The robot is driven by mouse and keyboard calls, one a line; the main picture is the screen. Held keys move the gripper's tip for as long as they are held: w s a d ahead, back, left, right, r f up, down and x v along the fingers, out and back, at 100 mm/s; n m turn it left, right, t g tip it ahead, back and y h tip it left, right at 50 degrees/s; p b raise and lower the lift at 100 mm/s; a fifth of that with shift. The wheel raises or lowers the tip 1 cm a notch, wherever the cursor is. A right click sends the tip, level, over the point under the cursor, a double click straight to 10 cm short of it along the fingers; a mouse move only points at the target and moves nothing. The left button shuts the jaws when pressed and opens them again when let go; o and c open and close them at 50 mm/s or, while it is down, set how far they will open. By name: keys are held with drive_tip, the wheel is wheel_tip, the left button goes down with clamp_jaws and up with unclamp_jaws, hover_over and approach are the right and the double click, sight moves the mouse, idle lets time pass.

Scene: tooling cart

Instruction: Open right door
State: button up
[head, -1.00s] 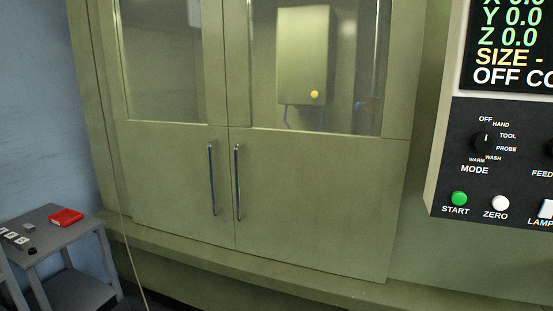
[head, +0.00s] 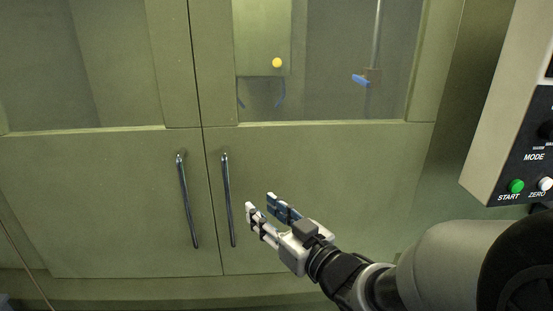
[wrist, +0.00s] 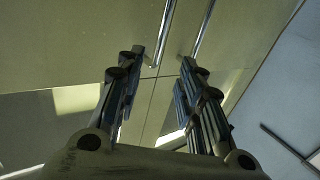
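The right door (head: 330,190) is a green panel with a window above, and it looks shut against the left door (head: 100,200). Its upright metal handle (head: 228,200) is beside the middle seam. The left door's handle (head: 188,200) is parallel to it. My gripper (head: 259,201) is open and empty, its fingertips just right of the right handle in the head view. In the wrist view, the picture is turned over: the right door's handle (wrist: 163,35) shows between and beyond the fingertips (wrist: 162,58), and the left handle (wrist: 203,28) lies to its right. I see no contact.
The control panel (head: 520,110) with a green start button stands at the right, near my arm. A ledge (head: 130,288) runs below the doors. Behind the right window are a yellow knob (head: 277,62) and a blue part (head: 361,80).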

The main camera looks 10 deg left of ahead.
sight(228, 179)
drive_tip(key=b+x, duration=0.1)
drive_tip(key=x, duration=0.7)
drive_tip(key=b+x, duration=0.1)
drive_tip(key=x, duration=0.8)
drive_tip(key=shift+w+a+r, duration=0.1)
drive_tip(key=shift+r, duration=0.15)
drive_tip(key=shift+c, duration=0.4)
clamp_jaws()
